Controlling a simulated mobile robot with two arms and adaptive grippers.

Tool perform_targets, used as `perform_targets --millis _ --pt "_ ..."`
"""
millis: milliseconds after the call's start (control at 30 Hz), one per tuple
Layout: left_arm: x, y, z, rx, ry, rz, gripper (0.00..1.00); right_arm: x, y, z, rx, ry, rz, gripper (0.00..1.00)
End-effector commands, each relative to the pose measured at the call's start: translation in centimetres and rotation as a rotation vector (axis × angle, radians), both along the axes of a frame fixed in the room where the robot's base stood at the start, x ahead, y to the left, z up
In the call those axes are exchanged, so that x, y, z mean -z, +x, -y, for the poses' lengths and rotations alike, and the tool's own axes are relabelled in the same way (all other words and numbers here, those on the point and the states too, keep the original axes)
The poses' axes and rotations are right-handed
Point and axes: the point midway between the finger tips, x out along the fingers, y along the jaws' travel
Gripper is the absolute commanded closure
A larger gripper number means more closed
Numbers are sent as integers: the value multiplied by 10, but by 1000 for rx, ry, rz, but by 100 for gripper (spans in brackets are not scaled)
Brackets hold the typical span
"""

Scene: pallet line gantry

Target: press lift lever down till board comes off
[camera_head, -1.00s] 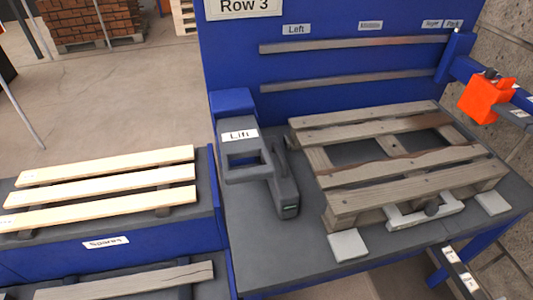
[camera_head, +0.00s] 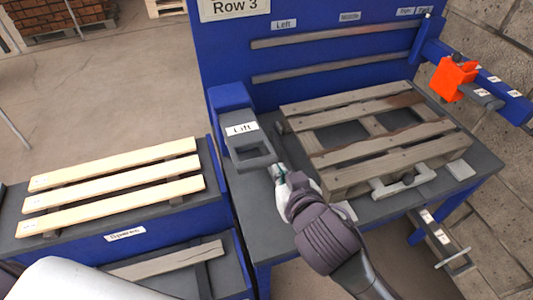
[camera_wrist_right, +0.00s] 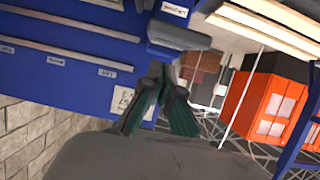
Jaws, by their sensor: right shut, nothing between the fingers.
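The lift station, a grey housing labelled "Lift" (camera_head: 240,131) with a rectangular opening, sits at the left of the blue bench in the head view. My right gripper (camera_head: 280,174) is at the near right of this housing, in front of the lever, whose dark handle it hides. Its fingers are shut and empty; I cannot tell whether they touch the lever. In the right wrist view the dark green fingertips (camera_wrist_right: 165,95) show beside a grey bar. The weathered pallet (camera_head: 350,120), with several boards, lies flat just right of the gripper. My left gripper is out of view.
A lower stand with pale spare boards (camera_head: 115,185) is at the left, with a grey board (camera_head: 165,260) below. An orange clamp-like block (camera_head: 454,78) is on a blue arm at the right. A blue panel (camera_head: 330,25) with label rails stands behind.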

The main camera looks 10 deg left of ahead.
Motion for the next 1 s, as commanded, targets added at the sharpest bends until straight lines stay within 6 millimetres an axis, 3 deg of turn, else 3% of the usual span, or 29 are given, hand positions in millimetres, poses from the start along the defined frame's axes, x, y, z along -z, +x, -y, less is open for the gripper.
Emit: perform_targets --millis 33,167,567,767,1000 --pt "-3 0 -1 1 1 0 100 -16 -4 -7 -21 9 30 100" --pt "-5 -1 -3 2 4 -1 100 -32 -12 -17 -49 25 62 100" --pt "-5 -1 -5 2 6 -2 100 -33 -12 -19 -53 28 66 100" --pt "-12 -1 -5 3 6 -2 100 -27 5 -30 -53 25 67 100" --pt "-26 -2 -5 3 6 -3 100 -11 45 -57 -52 25 67 100"
